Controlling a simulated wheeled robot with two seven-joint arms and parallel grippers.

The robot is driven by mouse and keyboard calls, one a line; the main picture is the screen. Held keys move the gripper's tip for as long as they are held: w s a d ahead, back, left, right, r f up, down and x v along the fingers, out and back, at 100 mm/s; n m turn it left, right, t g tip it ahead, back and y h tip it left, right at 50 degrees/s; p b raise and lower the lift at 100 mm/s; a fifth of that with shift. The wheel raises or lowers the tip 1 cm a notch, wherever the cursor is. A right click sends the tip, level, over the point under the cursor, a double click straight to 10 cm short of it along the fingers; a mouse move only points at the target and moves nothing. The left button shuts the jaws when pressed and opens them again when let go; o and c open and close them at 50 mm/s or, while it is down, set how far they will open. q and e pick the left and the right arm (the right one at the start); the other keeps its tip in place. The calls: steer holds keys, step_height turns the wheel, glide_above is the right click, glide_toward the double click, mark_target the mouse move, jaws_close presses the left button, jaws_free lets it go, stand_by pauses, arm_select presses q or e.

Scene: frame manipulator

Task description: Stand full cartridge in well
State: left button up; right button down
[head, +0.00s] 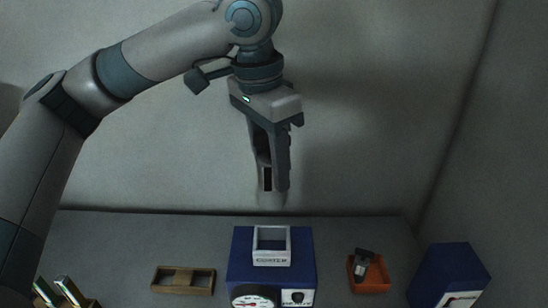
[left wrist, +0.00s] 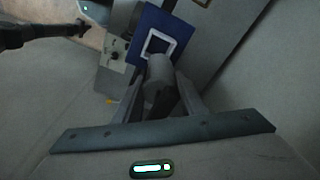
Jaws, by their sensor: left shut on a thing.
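My left gripper (head: 270,187) points down, high above the blue box, and is shut on a grey cylindrical cartridge (left wrist: 158,82). In the left wrist view the cartridge sits between the fingers; in the head view the fingers mostly hide it. I cannot tell its fill from here. The well is a white square frame (head: 272,258) on top of the blue box (head: 240,268). It also shows in the left wrist view (left wrist: 150,53), just beyond the cartridge's end. The cartridge is apart from the well in the head view. My right gripper is not in view.
An orange tray (head: 371,287) with a dark and grey piece (head: 363,264) stands right of the box. A wooden holder (head: 163,287) is on its left. Another blue box (head: 449,270) is far right. A wall rises behind.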

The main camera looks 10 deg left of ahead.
mark_target(271, 200)
arm_select(q)
steer(key=shift+s+r, duration=0.1)
steer(key=shift+s, duration=0.05)
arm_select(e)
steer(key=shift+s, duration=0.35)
arm_select(q)
steer(key=shift+f, duration=0.2)
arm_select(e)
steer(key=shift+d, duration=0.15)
arm_select(q)
steer(key=shift+f, duration=3.6)
steer(key=shift+f+b, duration=0.65)
steer(key=shift+f, duration=2.25)
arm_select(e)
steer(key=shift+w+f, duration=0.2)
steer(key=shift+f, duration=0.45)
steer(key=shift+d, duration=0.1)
arm_select(q)
steer(key=shift+f+p, duration=0.3)
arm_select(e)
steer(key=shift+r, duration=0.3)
